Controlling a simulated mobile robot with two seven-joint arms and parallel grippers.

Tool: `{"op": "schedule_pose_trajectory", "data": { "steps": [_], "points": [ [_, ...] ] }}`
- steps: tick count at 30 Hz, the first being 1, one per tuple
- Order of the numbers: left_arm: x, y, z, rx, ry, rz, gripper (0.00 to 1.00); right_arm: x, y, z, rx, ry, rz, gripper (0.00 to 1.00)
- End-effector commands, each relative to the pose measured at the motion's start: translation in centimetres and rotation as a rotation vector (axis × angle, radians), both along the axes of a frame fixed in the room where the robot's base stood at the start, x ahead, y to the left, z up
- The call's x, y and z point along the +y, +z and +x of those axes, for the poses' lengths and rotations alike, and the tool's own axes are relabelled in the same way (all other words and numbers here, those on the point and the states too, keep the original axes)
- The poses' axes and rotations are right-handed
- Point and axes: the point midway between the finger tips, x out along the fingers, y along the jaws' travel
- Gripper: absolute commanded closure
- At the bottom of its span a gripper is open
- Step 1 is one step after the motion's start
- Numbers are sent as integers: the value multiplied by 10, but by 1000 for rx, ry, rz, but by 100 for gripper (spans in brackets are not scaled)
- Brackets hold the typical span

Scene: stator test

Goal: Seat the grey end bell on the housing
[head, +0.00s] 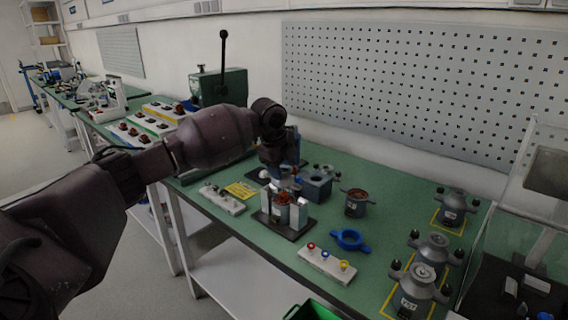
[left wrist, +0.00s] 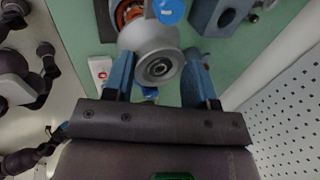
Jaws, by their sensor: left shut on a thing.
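The grey end bell (left wrist: 160,62) is held between the two blue fingers of my left gripper (left wrist: 158,76) in the left wrist view. Its round face with a central bore shows. Part of the housing (left wrist: 128,12), with orange-red windings, shows past its far edge. In the head view, the housing (head: 282,200) stands upright between silver jaws on a dark base plate, and my left gripper (head: 284,176) is close above it. The end bell is hard to make out there. I cannot tell whether it touches the housing. My right gripper is not in view.
A second wound housing (head: 355,203) and a blue two-handled ring (head: 350,239) stand to the right. A grey block with a hole (head: 317,186) is just behind. A strip with coloured knobs (head: 327,263) lies in front. Several grey units stand on yellow-outlined spots at right.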

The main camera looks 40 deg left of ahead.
Motion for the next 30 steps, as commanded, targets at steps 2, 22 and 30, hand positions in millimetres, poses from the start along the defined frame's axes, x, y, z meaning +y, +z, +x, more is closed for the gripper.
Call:
{"op": "schedule_pose_trajectory", "data": {
  "steps": [2, 22, 30],
  "points": [
    [0, 1, 0, -2, 0, 0, 67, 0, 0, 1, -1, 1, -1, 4],
    [0, -13, 0, -1, 0, 0, 67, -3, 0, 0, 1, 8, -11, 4],
    [0, -22, 0, 0, 0, -1, 67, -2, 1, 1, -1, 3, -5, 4]
  ]
}}
